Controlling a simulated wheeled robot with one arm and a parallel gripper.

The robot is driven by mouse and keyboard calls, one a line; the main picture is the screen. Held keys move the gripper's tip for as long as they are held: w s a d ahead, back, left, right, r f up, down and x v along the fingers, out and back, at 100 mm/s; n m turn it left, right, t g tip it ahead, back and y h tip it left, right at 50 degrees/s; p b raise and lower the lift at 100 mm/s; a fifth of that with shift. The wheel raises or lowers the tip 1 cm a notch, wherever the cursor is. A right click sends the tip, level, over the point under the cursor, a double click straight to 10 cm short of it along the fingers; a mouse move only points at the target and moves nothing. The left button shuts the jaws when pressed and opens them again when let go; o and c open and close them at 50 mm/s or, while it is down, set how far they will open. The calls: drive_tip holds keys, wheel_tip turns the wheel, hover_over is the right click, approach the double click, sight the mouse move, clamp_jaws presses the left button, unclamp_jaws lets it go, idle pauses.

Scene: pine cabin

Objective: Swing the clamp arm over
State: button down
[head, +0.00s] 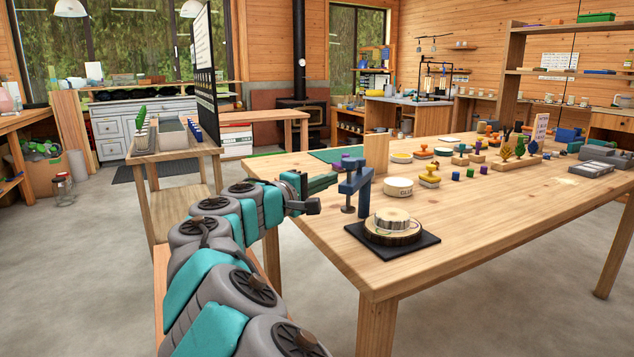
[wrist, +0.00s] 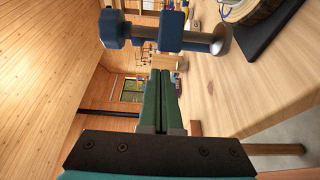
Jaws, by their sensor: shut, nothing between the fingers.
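The blue clamp (head: 364,192) stands on the wooden table at the back left of a black base plate (head: 370,245). Its arm (head: 352,183) points to the left, away from the round wood slice (head: 410,238), with a pad (head: 348,209) hanging from its end. In the wrist view the clamp arm (wrist: 150,29) lies across the top, with its metal pad (wrist: 220,40) to the right. My gripper (head: 332,179) is just left of the clamp arm. Its green fingers (wrist: 161,75) are shut and empty; whether they touch the arm I cannot tell.
A pale ring-like piece (head: 392,218) sits on the wood slice. A white round tin (head: 398,188), a yellow-handled stamp (head: 430,175) and an upright wooden block (head: 376,152) stand behind the clamp. The table's front left is bare.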

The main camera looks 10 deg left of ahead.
drive_tip(key=shift+s+d, duration=0.3)
drive_tip(key=shift+d, duration=0.45)
